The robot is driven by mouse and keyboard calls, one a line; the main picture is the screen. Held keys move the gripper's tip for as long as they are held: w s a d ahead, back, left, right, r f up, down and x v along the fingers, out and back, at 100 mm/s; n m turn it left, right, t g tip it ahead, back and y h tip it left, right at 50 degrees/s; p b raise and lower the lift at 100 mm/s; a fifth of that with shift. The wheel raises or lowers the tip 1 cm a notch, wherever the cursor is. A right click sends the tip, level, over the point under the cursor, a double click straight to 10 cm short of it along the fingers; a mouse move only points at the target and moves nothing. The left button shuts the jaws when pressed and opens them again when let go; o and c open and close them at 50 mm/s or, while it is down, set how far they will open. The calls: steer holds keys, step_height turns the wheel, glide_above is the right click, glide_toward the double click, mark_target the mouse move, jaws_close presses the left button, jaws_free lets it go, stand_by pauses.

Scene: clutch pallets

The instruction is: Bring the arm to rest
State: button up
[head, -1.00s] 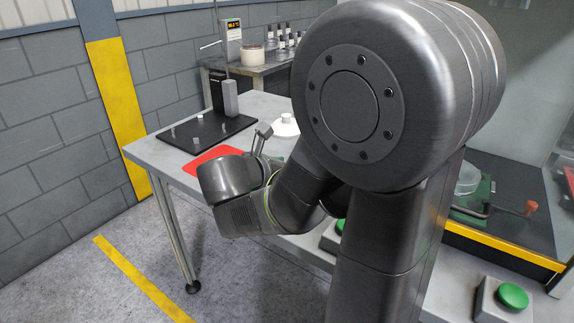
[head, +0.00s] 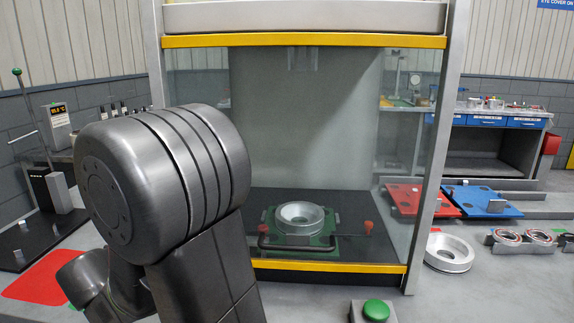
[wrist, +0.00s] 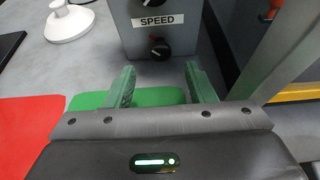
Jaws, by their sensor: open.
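My gripper (wrist: 160,86) shows in the wrist view with its two green fingers apart and nothing between them. It hangs above the table, over a green patch (wrist: 155,97) and just in front of a grey box labelled SPEED (wrist: 165,40) with black knobs. In the head view my arm fills the left side, folded in front of the table. My gripper itself is hidden behind or below my arm there.
A press-like enclosure with a yellow lower bar (head: 330,267) holds a green fixture (head: 322,240) with a metal ring (head: 300,215). A green button (head: 376,310) stands in front. A red mat (head: 38,279), red pallet (head: 420,200), blue pallet (head: 485,200) and loose ring (head: 449,252) lie around.

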steer(key=x, duration=0.6)
steer(key=shift+b, duration=0.3)
